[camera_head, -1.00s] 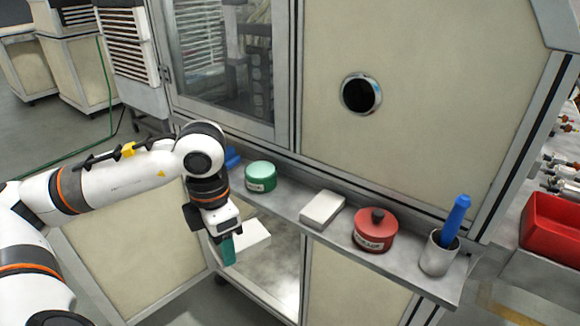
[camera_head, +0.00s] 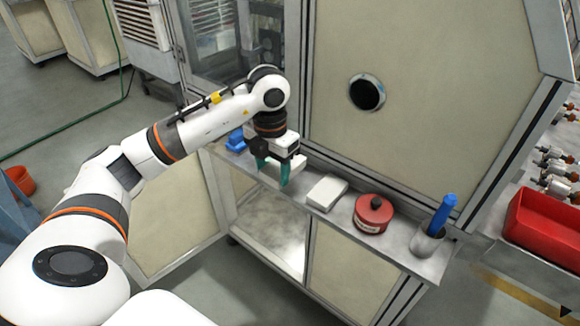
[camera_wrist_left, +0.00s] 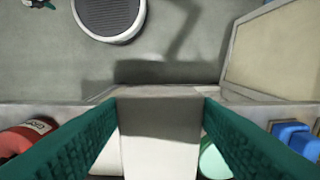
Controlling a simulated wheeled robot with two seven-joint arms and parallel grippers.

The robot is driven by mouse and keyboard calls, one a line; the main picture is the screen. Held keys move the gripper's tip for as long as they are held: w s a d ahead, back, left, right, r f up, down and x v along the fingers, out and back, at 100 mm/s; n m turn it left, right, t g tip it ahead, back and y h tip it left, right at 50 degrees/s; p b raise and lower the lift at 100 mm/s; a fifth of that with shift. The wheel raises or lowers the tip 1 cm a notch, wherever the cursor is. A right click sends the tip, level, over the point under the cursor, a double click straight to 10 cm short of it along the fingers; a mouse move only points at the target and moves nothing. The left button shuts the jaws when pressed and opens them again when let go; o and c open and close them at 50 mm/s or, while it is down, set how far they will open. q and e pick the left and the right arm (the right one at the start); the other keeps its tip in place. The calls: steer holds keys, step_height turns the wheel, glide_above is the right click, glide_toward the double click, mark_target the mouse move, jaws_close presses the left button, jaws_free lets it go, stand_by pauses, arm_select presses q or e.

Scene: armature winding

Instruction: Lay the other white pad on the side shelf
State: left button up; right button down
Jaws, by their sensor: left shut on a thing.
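My left gripper (camera_head: 273,177), with teal fingers, is shut on a white pad (camera_wrist_left: 160,145). It holds the pad over the side shelf (camera_head: 310,209), left of another white pad (camera_head: 327,192) that lies flat there. I cannot tell whether the held pad touches the shelf. In the left wrist view the held pad fills the space between the fingers, and a strip of white, perhaps the other pad, shows at its left. The right gripper is not in view.
A red tin (camera_head: 373,213) and a grey cup (camera_head: 428,242) with a blue-handled tool (camera_head: 443,213) stand right on the shelf. A blue object (camera_head: 236,140) is at its left end. A green tin (camera_wrist_left: 213,160) shows beside the held pad. The cabinet wall rises behind.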

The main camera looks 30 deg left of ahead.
arm_select(q)
steer(key=w, duration=0.2)
steer(key=w+p, duration=0.1)
steer(key=w, duration=0.2)
steer(key=shift+w+d+r+p, duration=0.2)
steer(key=shift+w+d+p, duration=0.1)
steer(key=shift+w, duration=0.1)
step_height(320, 180, down, 3)
steer(key=shift+r+p, duration=0.15)
steer(key=shift+p, duration=0.25)
steer(key=f+p, duration=0.1)
steer(key=f, duration=0.3)
steer(key=shift+s+p, duration=0.2)
steer(key=shift+p, duration=0.15)
steer(key=shift+w+f+p, duration=0.15)
steer(key=shift+w+p, duration=0.1)
steer(key=shift+p, duration=0.1)
steer(key=shift+f, duration=0.2)
